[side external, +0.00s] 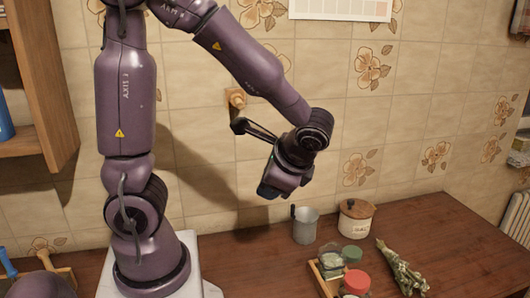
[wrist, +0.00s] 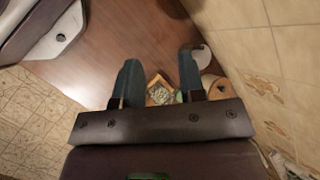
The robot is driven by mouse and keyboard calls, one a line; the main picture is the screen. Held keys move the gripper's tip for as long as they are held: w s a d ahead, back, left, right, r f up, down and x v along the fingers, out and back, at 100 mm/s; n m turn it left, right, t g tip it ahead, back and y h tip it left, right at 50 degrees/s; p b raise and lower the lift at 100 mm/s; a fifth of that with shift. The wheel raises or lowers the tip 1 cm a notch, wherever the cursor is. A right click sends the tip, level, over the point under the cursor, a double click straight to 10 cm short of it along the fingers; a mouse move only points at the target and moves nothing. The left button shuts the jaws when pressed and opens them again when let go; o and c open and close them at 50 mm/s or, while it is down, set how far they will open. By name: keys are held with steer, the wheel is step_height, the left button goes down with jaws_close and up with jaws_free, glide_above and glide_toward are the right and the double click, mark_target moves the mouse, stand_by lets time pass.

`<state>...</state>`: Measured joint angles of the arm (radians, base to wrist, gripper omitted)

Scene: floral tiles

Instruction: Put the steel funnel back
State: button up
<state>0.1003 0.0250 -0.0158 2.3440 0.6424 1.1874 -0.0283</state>
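I cannot pick out a steel funnel for certain. A grey metal vessel (side external: 305,226) with a dark upright handle stands on the counter below and right of my gripper; whether it is the funnel I cannot tell. A pale grey shape beside the right finger in the wrist view (wrist: 204,55) may be the same vessel. A wooden peg (side external: 236,98) sticks out of the tiled wall with nothing clearly hanging on it. My gripper (side external: 282,187) is in the air above the counter, pointing down. In the wrist view its two fingers (wrist: 159,92) are apart, with nothing held between them.
A salt jar with a wooden lid (side external: 356,222) stands right of the vessel. A wooden tray (side external: 322,282) holds jars with green (side external: 352,254) and red lids (side external: 356,281). A herb bunch (side external: 401,268) lies right of it. The counter's right end (side external: 465,245) is clear.

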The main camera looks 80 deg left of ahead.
steer(key=s+d+r+n+t+h, duration=0.3)
steer(key=d+r+n+t+h, duration=0.2)
steer(key=d+r+t+h, duration=0.2)
step_height(320, 180, up, 2)
steer(key=shift+r+t, duration=0.1)
steer(key=shift+t, duration=0.4)
